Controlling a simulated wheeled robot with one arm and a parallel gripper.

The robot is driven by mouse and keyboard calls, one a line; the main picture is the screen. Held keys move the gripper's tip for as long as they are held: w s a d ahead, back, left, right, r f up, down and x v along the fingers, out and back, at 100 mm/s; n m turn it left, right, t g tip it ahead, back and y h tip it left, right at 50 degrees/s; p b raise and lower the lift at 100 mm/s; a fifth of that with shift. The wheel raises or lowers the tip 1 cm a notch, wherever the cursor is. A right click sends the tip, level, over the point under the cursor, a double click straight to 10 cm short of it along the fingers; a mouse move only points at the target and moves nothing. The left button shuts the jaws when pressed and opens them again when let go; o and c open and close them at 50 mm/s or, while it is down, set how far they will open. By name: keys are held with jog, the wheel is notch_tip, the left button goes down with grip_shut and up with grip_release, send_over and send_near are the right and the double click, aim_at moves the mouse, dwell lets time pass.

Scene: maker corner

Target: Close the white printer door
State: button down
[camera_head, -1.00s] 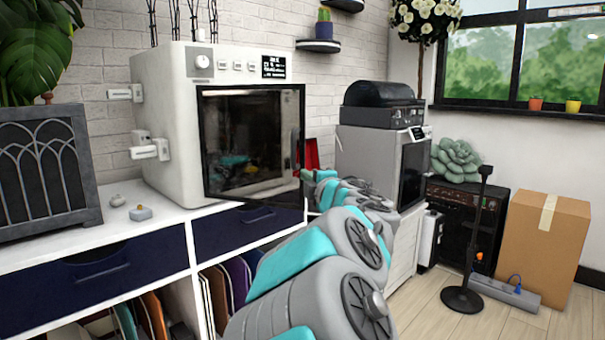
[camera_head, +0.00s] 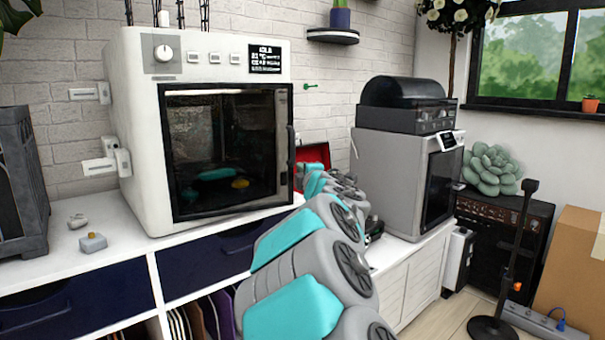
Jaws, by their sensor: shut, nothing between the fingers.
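The white printer (camera_head: 215,62) stands on the white cabinet top at the left. Its dark glass door (camera_head: 232,150) has a black frame and a handle at its right edge. The door lies against the printer's front, flush or nearly so; I cannot tell if a thin gap is left. Through the glass I see teal and yellow shapes. My arm reaches in from the bottom, and my gripper (camera_head: 309,177) is just right of the door's right edge. The gripper is shut and empty. Its fingertips are small and partly hidden, and I cannot tell whether they touch the door.
A red box (camera_head: 314,152) is behind my gripper. A grey printer (camera_head: 395,180) with a black unit (camera_head: 405,105) on top stands to the right. Small parts (camera_head: 92,242) lie on the cabinet top at left. A black stand (camera_head: 517,250) and a cardboard box (camera_head: 575,265) are at the right.

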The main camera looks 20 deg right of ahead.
jog(key=shift+w+a, duration=0.15)
jog(key=shift+w, duration=0.85)
jog(key=shift+w+a, duration=0.15)
jog(key=shift+w, duration=0.8)
